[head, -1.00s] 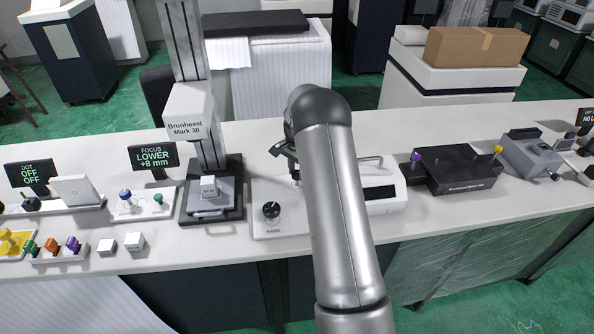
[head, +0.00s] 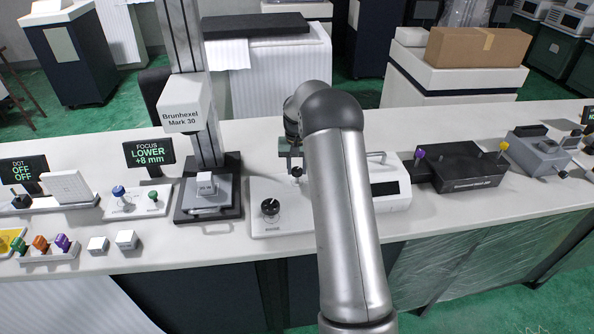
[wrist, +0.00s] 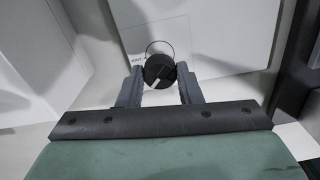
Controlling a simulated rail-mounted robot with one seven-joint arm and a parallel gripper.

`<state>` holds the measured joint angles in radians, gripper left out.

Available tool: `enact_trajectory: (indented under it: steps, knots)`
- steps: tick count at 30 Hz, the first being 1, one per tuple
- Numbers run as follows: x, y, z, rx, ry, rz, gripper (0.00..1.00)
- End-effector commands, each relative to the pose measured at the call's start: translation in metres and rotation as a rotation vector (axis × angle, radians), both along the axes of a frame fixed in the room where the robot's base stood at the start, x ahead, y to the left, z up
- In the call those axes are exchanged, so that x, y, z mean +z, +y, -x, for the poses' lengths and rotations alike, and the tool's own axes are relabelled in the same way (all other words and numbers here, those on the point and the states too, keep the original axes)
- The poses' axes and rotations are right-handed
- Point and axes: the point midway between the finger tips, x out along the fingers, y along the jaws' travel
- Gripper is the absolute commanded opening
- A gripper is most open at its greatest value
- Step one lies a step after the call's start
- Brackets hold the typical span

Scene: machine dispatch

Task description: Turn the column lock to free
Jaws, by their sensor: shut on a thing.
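A black round knob (wrist: 159,69) with a white pointer line stands on a white plate in the wrist view. It sits between the two grey fingers of my gripper (wrist: 158,82), which is shut on it. A thin dark ring and a small label, too blurred to read, show beside the knob. In the head view my gripper (head: 292,158) is just left of my arm, over the back of a white panel (head: 257,186). A small dark knob (head: 297,172) shows below it, partly hidden. I cannot read which lock position the pointer marks.
A black dial (head: 270,208) is at the panel's front. The Brunhexel column machine (head: 208,130) stands close on the left, with a focus display (head: 149,154) beyond it. A white device (head: 391,188) and a black box (head: 458,168) stand to the right.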

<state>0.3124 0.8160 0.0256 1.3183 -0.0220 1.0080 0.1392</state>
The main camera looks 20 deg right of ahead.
Motion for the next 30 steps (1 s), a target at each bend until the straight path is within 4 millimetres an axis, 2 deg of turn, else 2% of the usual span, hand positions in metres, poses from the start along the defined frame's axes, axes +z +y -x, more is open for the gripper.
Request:
enact_trajectory:
  steps: [18, 30]
  knots:
    - [0.0010, -0.0002, -0.0006, 0.560, -0.003, 0.001, 0.09]
    - [0.0016, -0.0002, -0.0006, 0.772, -0.003, 0.002, 0.09]
